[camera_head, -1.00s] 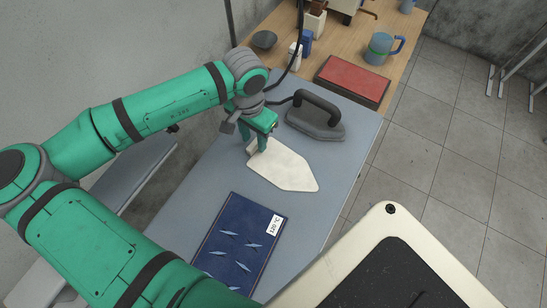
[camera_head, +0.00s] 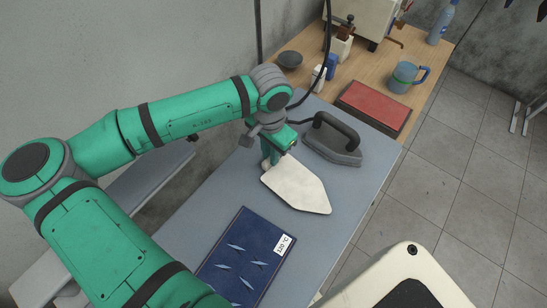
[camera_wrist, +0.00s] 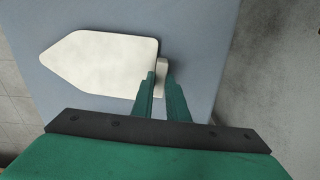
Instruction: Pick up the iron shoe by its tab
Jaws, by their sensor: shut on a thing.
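The iron shoe (camera_head: 297,187) is a flat cream-white plate with a pointed end, over the grey-blue board in the head view. Its point faces lower right there, and left in the wrist view (camera_wrist: 100,63). My gripper (camera_head: 269,163) is at its blunt end. In the wrist view the two green fingers (camera_wrist: 162,80) are shut on the small tab (camera_wrist: 162,72) at that end. I cannot tell for sure whether the shoe is clear of the board.
A dark iron (camera_head: 332,138) stands on the board (camera_head: 190,215) just behind the shoe. A blue mat (camera_head: 245,255) with a white label lies in front. A red pad (camera_head: 374,107), a blue mug (camera_head: 406,77) and small containers are on the wooden table behind.

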